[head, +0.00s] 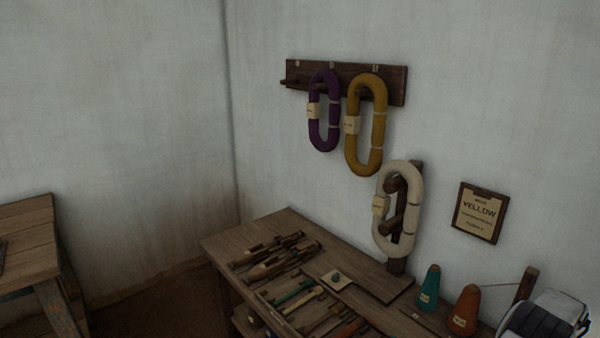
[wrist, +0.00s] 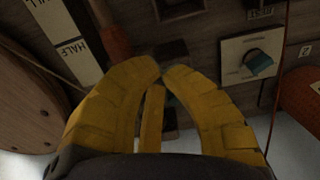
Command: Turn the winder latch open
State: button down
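In the wrist view my gripper (wrist: 163,68) has yellow fingers curving inward, with their tips close together. A teal knob (wrist: 258,63) on a cream plate stands to the right, clear of the fingers. In the head view a cream skein (head: 390,225) hangs on a dark upright post with pegs. My gripper is not visible there.
In the head view a workbench (head: 222,244) carries wooden tools, a teal cone (head: 429,287) and an orange cone (head: 465,311). Purple and yellow skeins hang from a wall rack (head: 296,72). In the wrist view a white strip marked HALF (wrist: 73,45) lies upper left.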

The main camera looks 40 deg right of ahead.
jog(key=shift+r, duration=0.1)
jog(key=shift+w+r+p, duration=0.15)
jog(key=shift+r+p, duration=1.8)
jog(key=shift+r, duration=1.1)
jog(key=c, duration=2)
grip_release()
jog(key=shift+w+a+r+p, duration=0.1)
jog(key=shift+w+r+p, duration=0.2)
jog(key=shift+w+p, duration=0.25)
jog(key=shift+w+a+r+p, duration=0.1)
jog(key=shift+w+r+p, duration=0.15)
jog(key=shift+w+p, duration=0.25)
grip_shut()
jog(key=shift+w+f+b, duration=0.15)
jog(key=shift+f+b, duration=2.15)
jog(key=shift+f, duration=1.35)
jog(key=shift+a+f, duration=0.1)
jog(key=shift+s+d, duration=0.2)
jog(key=shift+d, duration=0.3)
